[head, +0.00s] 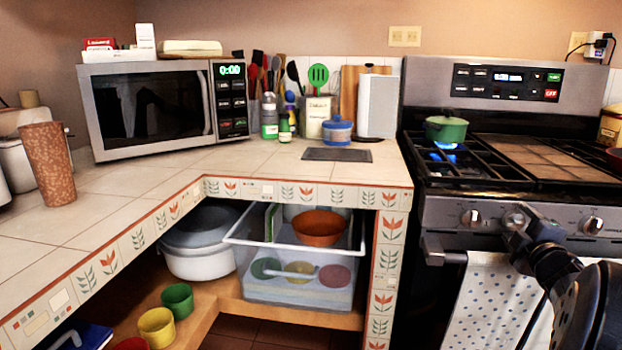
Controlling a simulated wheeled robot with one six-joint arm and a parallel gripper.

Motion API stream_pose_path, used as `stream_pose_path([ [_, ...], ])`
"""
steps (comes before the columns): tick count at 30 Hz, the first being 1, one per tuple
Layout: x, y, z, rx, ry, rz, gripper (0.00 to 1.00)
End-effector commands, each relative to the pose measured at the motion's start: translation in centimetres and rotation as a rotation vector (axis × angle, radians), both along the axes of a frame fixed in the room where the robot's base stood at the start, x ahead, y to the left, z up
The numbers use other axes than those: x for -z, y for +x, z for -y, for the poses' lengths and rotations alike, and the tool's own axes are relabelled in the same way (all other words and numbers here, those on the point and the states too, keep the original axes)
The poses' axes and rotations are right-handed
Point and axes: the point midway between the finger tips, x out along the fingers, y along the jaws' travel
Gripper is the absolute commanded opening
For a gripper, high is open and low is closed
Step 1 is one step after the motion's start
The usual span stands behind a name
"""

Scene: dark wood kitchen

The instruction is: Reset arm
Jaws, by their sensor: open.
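Dark links of my arm (586,305) show at the lower right of the head view, in front of the stove. My gripper's fingertips cannot be made out in this view. No held object shows. The arm links cover part of the oven front and the white dotted towel (490,300) hanging on the oven handle.
The stove (475,212) stands at right, with a green pot (446,129) over a blue flame. The tiled counter (120,185) carries a microwave (150,105) and a brown cup (48,163). Below, a clear drawer (290,290) holds bowls.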

Motion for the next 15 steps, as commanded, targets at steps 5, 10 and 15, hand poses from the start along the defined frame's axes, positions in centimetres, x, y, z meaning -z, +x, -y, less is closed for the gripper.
stream_pose_path([
  [5,-0.43,-0.01,0.01,0.000,0.203,0.046,0.64],
  [10,-0.39,-0.03,0.03,0.001,0.394,0.091,0.64],
  [15,-0.38,-0.04,0.03,0.001,0.579,0.136,0.64],
])
